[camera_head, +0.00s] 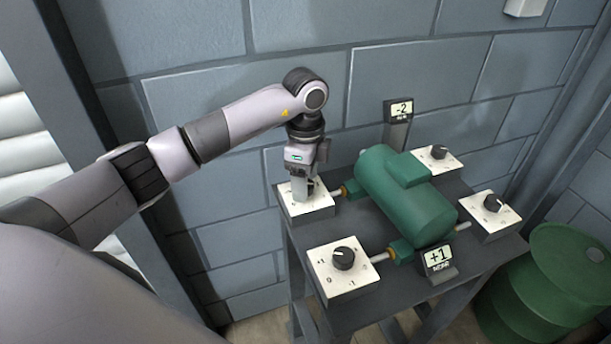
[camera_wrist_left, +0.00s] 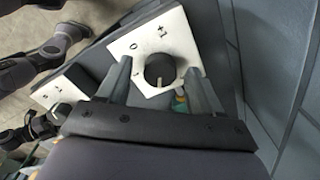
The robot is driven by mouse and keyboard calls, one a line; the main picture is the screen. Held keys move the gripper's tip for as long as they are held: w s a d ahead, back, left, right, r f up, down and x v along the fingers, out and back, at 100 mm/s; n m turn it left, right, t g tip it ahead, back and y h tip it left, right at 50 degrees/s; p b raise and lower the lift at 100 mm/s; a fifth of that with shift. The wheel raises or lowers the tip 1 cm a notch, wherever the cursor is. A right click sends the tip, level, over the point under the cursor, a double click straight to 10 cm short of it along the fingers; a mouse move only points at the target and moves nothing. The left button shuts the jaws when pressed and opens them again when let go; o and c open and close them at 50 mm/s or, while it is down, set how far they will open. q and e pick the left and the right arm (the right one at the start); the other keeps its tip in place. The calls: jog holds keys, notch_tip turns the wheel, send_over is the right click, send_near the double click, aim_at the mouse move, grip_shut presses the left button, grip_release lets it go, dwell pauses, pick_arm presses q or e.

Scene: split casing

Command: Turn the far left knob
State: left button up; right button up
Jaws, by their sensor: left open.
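The far left knob (camera_wrist_left: 160,70) is black and round on a white plate with printed marks. In the head view its white box (camera_head: 318,208) sits at the table's far left corner, and the knob there is hidden by my gripper. My left gripper (camera_head: 306,190) points down over that box. In the left wrist view its two fingers (camera_wrist_left: 158,88) stand apart on either side of the knob, open. I cannot tell whether they touch it.
The near left knob (camera_head: 343,258), far right knob (camera_head: 439,152) and near right knob (camera_head: 492,203) surround a green casing (camera_head: 405,195). Displays read "-2" (camera_head: 402,110) and "+1" (camera_head: 438,258). A green barrel (camera_head: 560,285) stands right of the dark table (camera_head: 400,300). A block wall is behind.

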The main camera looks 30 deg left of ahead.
pick_arm(q)
jog(key=shift+f, duration=0.1)
jog(key=shift+c, duration=0.4)
jog(key=c, duration=1)
